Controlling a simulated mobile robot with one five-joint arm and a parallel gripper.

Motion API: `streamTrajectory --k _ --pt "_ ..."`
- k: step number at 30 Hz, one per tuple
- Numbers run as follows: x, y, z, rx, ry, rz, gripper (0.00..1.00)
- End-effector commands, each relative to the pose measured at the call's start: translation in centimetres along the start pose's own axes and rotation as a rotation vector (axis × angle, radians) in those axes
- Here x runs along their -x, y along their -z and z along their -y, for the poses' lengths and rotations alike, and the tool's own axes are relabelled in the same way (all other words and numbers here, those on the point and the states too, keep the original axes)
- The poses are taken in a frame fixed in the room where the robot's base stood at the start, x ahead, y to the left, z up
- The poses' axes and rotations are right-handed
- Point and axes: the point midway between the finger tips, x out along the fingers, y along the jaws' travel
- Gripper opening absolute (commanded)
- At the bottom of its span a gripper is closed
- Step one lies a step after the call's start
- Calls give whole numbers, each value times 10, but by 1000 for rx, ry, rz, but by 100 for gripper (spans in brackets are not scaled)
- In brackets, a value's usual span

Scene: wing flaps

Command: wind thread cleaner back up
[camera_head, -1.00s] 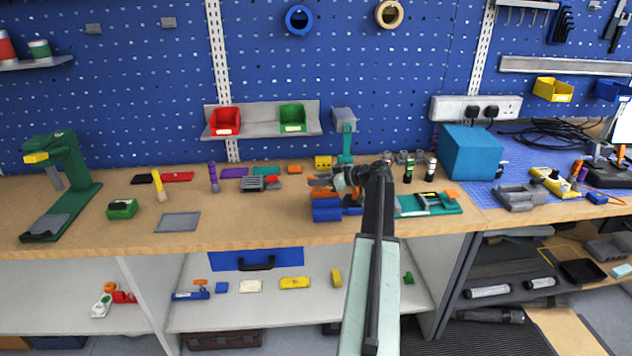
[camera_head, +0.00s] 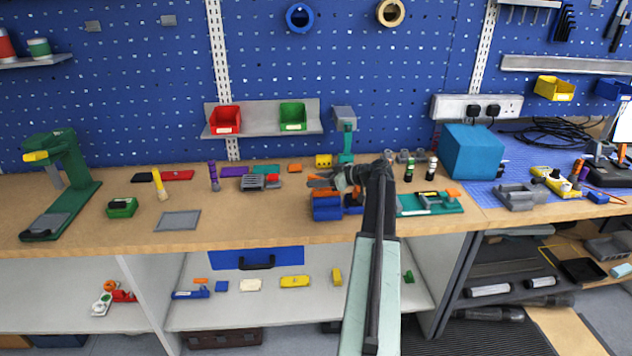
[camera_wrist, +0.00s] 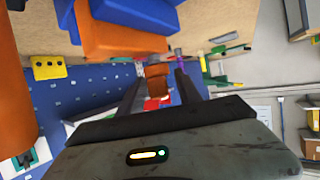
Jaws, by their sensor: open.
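My gripper (camera_head: 320,182) is open above the middle of the wooden bench, pointing left. A blue and orange device (camera_head: 327,208) sits on the bench just below and in front of it. I cannot tell for sure whether this is the thread cleaner. In the wrist view, my gripper's two dark fingers (camera_wrist: 158,78) are spread apart. A small orange piece (camera_wrist: 157,84) shows between them in the picture; I cannot tell whether it lies between the jaws or beyond. Large blue blocks (camera_wrist: 115,40) with orange parts loom close at the top. My arm hides part of the bench.
A green fixture (camera_head: 430,204) stands right of my arm, with a blue box (camera_head: 472,152) behind it. A green press (camera_head: 62,175) stands at the far left. A grey plate (camera_head: 178,221) lies on the bench, with clear wood around it. The pegboard shelf (camera_head: 262,120) holds bins.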

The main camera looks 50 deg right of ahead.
Motion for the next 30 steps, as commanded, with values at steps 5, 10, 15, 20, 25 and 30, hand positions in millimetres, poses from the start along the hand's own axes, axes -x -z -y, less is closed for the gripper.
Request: streamTrajectory --k 5,10,15,20,25,30 --pt "23 3 0 -1 -3 -1 41" --pt "58 4 1 -1 -2 0 41" --pt "77 1 1 0 0 0 41" --pt "76 0 1 1 1 0 41" --pt "75 7 4 -3 7 7 41" --pt "63 43 30 -34 50 52 41"
